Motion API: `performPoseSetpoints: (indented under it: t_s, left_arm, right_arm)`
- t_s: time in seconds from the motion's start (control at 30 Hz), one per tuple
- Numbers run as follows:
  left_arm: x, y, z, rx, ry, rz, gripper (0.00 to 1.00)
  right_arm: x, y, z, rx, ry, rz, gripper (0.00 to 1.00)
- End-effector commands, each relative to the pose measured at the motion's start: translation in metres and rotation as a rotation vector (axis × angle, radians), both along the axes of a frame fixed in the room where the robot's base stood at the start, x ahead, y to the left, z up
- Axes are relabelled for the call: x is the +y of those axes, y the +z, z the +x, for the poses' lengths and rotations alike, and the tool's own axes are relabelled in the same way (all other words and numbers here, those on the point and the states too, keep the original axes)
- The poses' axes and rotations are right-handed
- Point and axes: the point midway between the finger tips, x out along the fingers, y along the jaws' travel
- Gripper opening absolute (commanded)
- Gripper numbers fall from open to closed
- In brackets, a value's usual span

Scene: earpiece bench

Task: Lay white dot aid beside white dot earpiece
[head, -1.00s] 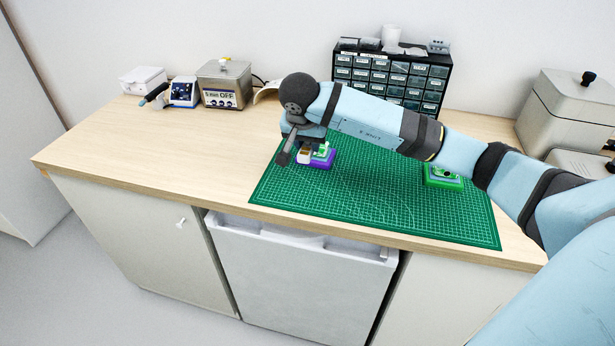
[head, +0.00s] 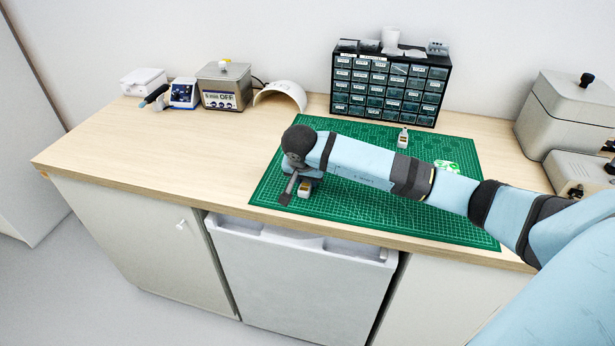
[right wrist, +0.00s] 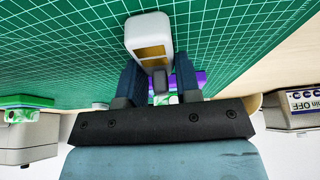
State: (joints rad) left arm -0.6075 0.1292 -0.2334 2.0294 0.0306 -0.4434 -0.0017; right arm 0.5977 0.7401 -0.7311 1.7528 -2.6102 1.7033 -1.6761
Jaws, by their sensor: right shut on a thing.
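My right gripper (right wrist: 158,82) is shut on a white aid (right wrist: 150,38) with a gold-brown panel. In the head view the held aid (head: 304,190) is over the front left part of the green mat, below my right gripper (head: 300,180). I cannot make out a dot on it or tell whether it touches the mat. Part of a purple tray (right wrist: 200,80) shows behind the fingers in the right wrist view; my arm hides it in the head view. Another small white piece (head: 402,140) with a brownish patch is at the mat's back. My left gripper is out of view.
A green tray (right wrist: 22,101) shows at the left of the right wrist view; my arm partly covers it in the head view (head: 447,165). A black drawer cabinet (head: 390,88) stands behind the mat (head: 450,225).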

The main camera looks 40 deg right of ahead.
Motion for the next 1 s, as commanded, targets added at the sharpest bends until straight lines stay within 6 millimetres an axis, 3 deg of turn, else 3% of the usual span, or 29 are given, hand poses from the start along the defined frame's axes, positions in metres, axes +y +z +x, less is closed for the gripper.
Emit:
performPoseSetpoints:
  t_s: [0.1,0.13,0.23,0.63,1.0]
  left_arm:
    - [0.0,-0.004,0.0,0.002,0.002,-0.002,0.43]
    - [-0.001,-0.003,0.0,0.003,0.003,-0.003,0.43]
    - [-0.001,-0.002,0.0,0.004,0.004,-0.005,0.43]
    - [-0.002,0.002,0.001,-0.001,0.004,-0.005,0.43]
    - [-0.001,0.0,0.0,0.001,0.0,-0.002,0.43]
  right_arm:
    - [0.0,-0.004,0.0,-0.001,0.0,-0.001,0.08]
    - [0.0,-0.004,0.0,-0.001,0.0,-0.001,0.33]
    - [0.0,-0.003,0.0,0.0,0.0,0.0,0.56]
    - [0.001,0.006,-0.001,-0.001,0.0,0.0,0.56]
    - [0.023,0.075,-0.019,-0.003,0.001,0.0,0.56]
